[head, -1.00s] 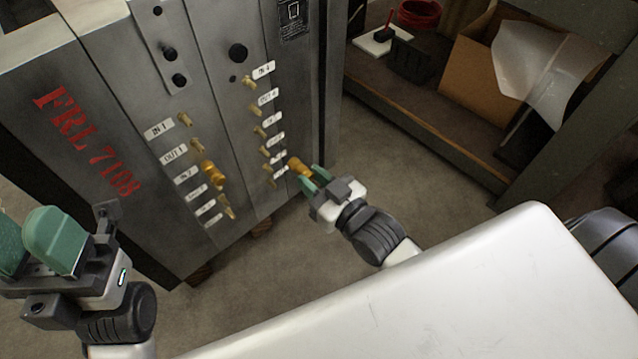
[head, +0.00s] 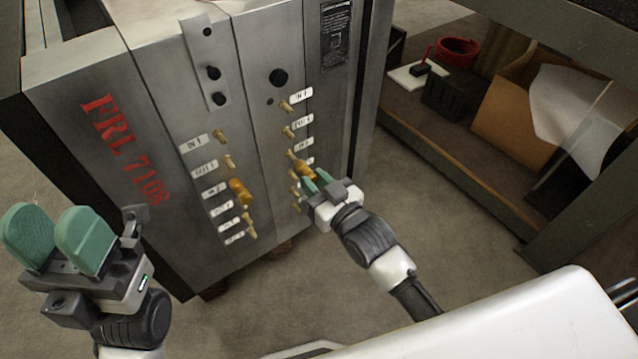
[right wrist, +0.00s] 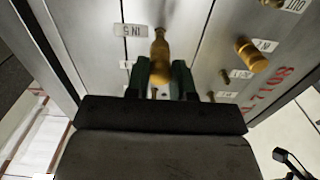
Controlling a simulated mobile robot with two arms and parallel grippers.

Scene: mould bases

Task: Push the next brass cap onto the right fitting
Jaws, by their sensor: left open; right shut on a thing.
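My right gripper (head: 317,182) is shut on a brass cap (head: 303,170) close to the right column of fittings on the grey mould base (head: 265,140). In the right wrist view the cap (right wrist: 160,72) sits between the green fingers, in line with the brass fitting (right wrist: 159,42) beside the IN 5 label (right wrist: 131,31). They look end to end or touching; I cannot tell whether the cap is over the fitting. Another brass cap (head: 240,191) is on a left-column fitting. My left gripper (head: 58,240) is open and empty, left of the base.
Other bare brass fittings (head: 286,106) stick out above and below, close to the right gripper. A shelf (head: 440,150) at the right holds a cardboard box (head: 505,120), a red coil (head: 458,50) and a black bin (head: 443,98). The floor between is clear.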

